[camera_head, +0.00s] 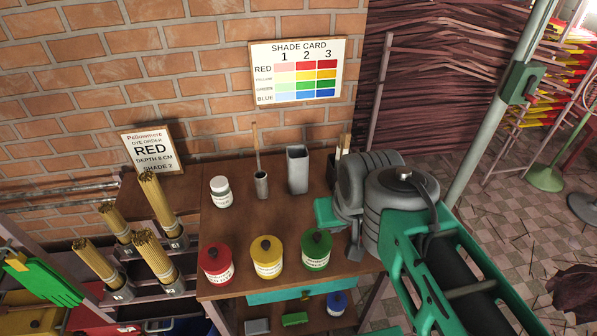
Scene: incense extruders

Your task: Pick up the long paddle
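A thin wooden stick (257,148), which looks like a long paddle, stands upright, leaning slightly left, in a small grey metal cup (261,186) at the back of the brown table. More pale wooden pieces (346,142) rise behind my arm to the right; their lower parts are hidden, so I cannot tell whether they are paddles. My green and grey arm covers the right side of the table. Nothing of mine touches the stick in the cup.
A tall grey container (297,170) stands just right of the cup, a white jar (221,191) to its left. Red (216,264), yellow (267,258) and green (317,250) pots line the front. Incense bundles (157,198) stand at left. The brick wall (210,95) rises behind.

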